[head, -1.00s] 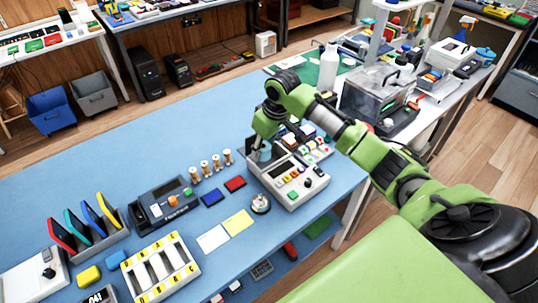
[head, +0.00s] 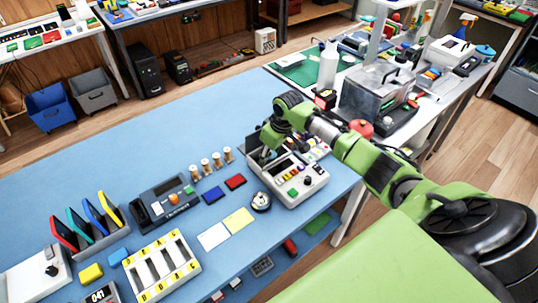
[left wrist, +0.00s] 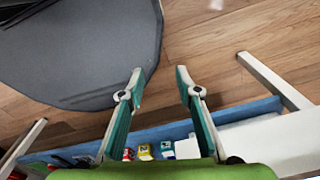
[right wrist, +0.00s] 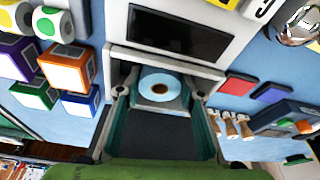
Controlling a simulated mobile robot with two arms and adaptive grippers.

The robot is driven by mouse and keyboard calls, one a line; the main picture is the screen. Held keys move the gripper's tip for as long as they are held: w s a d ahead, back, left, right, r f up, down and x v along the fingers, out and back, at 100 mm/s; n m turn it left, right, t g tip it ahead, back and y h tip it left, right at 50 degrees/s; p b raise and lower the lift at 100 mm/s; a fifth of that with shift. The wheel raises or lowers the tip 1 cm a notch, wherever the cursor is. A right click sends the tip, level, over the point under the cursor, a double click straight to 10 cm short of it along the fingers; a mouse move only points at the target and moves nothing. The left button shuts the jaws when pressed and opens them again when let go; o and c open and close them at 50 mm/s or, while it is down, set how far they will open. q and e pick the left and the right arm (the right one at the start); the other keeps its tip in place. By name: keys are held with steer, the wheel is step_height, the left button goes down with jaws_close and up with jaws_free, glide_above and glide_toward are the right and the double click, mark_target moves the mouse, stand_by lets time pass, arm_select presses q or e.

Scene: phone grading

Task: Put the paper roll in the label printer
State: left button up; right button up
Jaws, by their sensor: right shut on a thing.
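The label printer (head: 293,178) is the pale machine with a dark screen and coloured buttons near the right end of the blue table. In the right wrist view its screen (right wrist: 178,33) lies just above the open roll bay. The paper roll (right wrist: 159,90) is pale blue-white with a brown core. My right gripper (right wrist: 160,94) is shut on the roll, one fingertip at each side, at the bay of the printer. Whether the roll touches the bay floor is hidden. My left gripper (left wrist: 159,83) is open and empty, away from the printer.
Several small stamps (head: 205,165) stand left of the printer, with blue and red pads (head: 235,182) nearby. A round metal bell-like object (head: 261,201) sits at its front left. Coloured boxes (right wrist: 67,67) stand close beside it.

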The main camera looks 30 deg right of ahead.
steer(key=o, duration=1.1)
steer(key=shift+f, duration=0.15)
steer(key=b+v, duration=0.1)
steer(key=v, duration=1.1)
